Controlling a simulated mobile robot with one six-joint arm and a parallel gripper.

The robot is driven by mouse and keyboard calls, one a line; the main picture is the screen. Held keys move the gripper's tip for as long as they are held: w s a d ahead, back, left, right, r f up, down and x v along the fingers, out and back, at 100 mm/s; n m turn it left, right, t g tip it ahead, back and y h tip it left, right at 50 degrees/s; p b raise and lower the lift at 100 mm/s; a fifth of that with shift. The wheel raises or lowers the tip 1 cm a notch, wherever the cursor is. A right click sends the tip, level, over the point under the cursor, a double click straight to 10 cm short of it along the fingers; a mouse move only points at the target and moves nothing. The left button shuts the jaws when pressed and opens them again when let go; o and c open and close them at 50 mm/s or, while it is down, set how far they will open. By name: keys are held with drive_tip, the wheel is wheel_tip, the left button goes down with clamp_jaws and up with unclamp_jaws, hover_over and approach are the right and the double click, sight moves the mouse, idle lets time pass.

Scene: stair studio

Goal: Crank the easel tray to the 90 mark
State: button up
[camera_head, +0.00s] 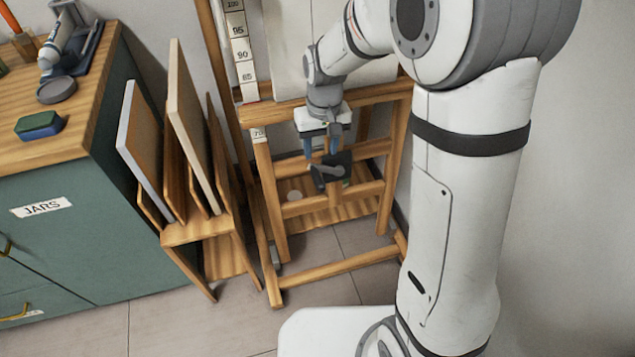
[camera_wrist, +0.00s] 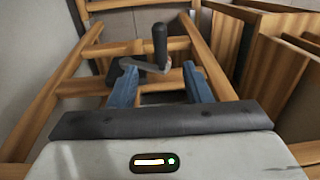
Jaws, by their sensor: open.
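The wooden easel (camera_head: 273,200) stands against the wall. Its tray (camera_head: 276,112) is a wooden ledge crossing the numbered scale (camera_head: 242,52). The 85, 90 and 95 marks show above the tray and what looks like 70 shows below it, so the tray sits under 90. The crank (camera_head: 328,171) is a dark arm on a dark block at a lower crossbar. In the wrist view the crank's black knob (camera_wrist: 160,42) stands up from its grey arm (camera_wrist: 147,66). My gripper (camera_head: 322,146) is open, its blue fingers apart, with the crank ahead between them. I see no contact.
A rack (camera_head: 197,231) holding canvas panels (camera_head: 197,125) stands close to the easel's left. The green cabinet (camera_head: 62,223) labelled JARS is further left, with a sponge (camera_head: 38,125) on top. Some tiled floor (camera_head: 175,325) is clear in front.

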sight(318, 179)
drive_tip(key=f+b, duration=0.1)
drive_tip(key=f, duration=0.4)
drive_tip(key=f+b, duration=0.2)
drive_tip(key=f, duration=0.4)
drive_tip(key=shift+s+a+f, duration=0.1)
drive_tip(key=shift+a+f, duration=0.1)
drive_tip(key=shift+f, duration=0.1)
drive_tip(key=shift+c, duration=0.3)
clamp_jaws()
